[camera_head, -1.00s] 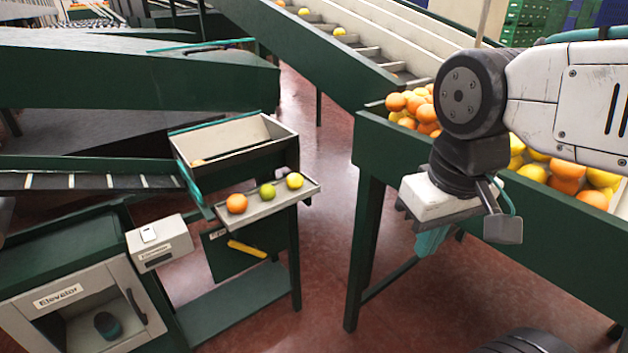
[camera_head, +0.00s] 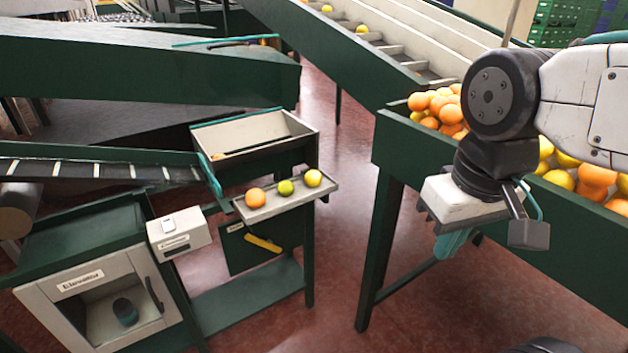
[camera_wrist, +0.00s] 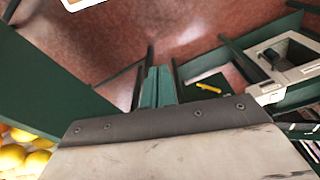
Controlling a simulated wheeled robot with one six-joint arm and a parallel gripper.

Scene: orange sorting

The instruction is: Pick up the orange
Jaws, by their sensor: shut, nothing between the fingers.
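My gripper (camera_head: 452,246) hangs in front of the green fruit bin, well to the right of the tray, pointing down. In the wrist view its teal fingers (camera_wrist: 158,86) are together with nothing between them. The tray's fruits cannot be made out in the wrist view.
A green bin (camera_head: 408,150) full of oranges and yellow fruits stands behind my arm. Red floor (camera_head: 340,270) lies open between the tray stand and the bin.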

